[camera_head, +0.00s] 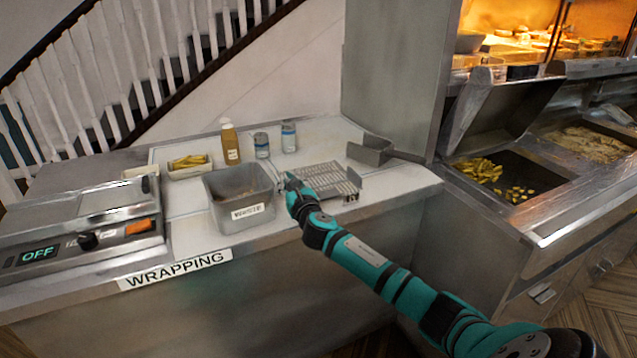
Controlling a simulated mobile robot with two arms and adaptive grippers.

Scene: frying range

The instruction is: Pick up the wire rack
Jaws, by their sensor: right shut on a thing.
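The wire rack (330,176) is a grey metal grid on the white top of the wrapping counter, right of the middle. My right gripper (290,178) is at the rack's left end, between it and a metal bin. It is shut on the rack's left edge as far as I can tell; the fingertips are small and partly hidden by the wrist. The rack looks level and low over the counter; I cannot tell whether it touches the top. My left gripper is not in view.
The metal bin (237,187) stands close left of my right gripper. A sauce bottle (230,143), two cans (261,145) and a tray of chips (189,166) stand behind. A metal scoop (371,151) lies right of the rack. A wrapping machine (80,235) fills the left end.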

